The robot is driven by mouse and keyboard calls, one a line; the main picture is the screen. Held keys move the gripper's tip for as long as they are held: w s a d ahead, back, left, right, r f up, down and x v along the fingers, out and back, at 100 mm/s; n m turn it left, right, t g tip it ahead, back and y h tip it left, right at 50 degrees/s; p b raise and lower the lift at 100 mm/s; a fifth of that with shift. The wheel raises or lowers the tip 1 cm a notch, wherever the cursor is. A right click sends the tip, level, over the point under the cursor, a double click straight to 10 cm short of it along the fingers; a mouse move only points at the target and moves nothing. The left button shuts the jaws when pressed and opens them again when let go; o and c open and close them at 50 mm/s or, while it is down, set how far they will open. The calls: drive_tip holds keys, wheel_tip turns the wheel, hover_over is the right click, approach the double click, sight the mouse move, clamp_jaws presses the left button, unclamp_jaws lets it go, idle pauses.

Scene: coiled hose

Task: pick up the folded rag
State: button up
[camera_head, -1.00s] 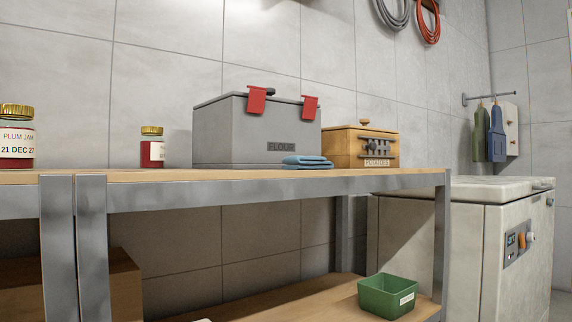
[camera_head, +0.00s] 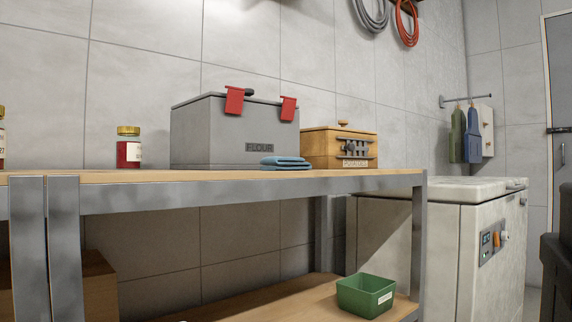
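The folded rag (camera_head: 286,163) is blue and lies flat on the wooden top of the metal-framed bench, near its front edge. It sits just in front of the right part of the grey flour box (camera_head: 215,140) and to the left of the wooden potatoes box (camera_head: 322,152). Nothing covers it from this side. My gripper is not in view.
The bench top (camera_head: 120,179) also holds a red jar with a gold lid (camera_head: 128,148) at the left. A green bin (camera_head: 365,296) stands on the lower shelf. A white chest freezer (camera_head: 440,240) stands right of the bench. A dark object (camera_head: 556,265) edges in at right.

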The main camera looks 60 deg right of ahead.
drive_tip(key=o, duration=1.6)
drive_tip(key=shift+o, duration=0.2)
